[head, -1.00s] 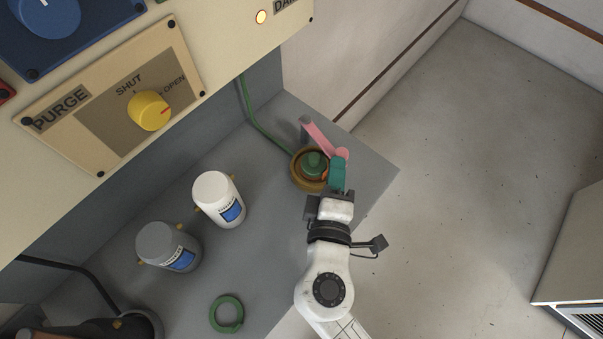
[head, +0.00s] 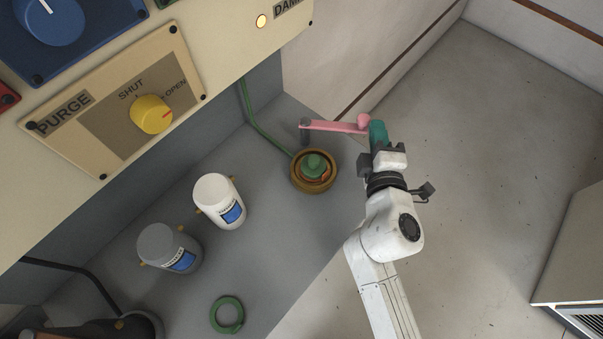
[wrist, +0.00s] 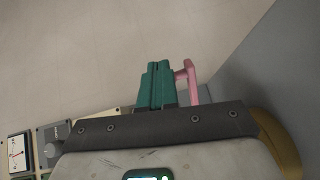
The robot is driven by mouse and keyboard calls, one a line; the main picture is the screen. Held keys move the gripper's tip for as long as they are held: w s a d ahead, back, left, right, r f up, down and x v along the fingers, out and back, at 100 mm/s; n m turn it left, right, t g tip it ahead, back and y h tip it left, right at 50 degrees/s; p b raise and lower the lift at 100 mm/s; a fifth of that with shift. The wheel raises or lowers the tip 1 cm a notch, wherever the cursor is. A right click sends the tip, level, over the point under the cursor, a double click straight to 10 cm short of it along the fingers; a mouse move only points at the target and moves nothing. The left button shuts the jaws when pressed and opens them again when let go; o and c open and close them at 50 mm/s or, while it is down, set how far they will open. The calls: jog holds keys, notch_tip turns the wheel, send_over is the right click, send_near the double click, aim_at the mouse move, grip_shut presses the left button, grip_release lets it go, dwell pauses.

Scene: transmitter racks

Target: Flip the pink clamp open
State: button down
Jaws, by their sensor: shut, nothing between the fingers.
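The pink clamp (head: 335,126) is a bar on a grey pivot post (head: 305,130) at the back of the grey bench. In the head view it points right, swung clear of the round brass fitting (head: 314,188) with its green centre (head: 313,165). My gripper (head: 377,131), with teal fingers, is shut and empty, at the right of the knob on the clamp's free end. In the wrist view the teal fingers (wrist: 155,84) lie together, and part of the pink clamp (wrist: 186,74) shows just right of them. I cannot tell whether they touch.
A white bottle (head: 219,200) and a grey bottle (head: 169,250) stand left on the bench (head: 275,235). A green ring (head: 227,314) lies near its front. A panel with a yellow knob (head: 151,114) overhangs at left. Open floor (head: 480,200) lies right.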

jog(key=shift+w+d, duration=0.25)
jog(key=shift+w, duration=0.85)
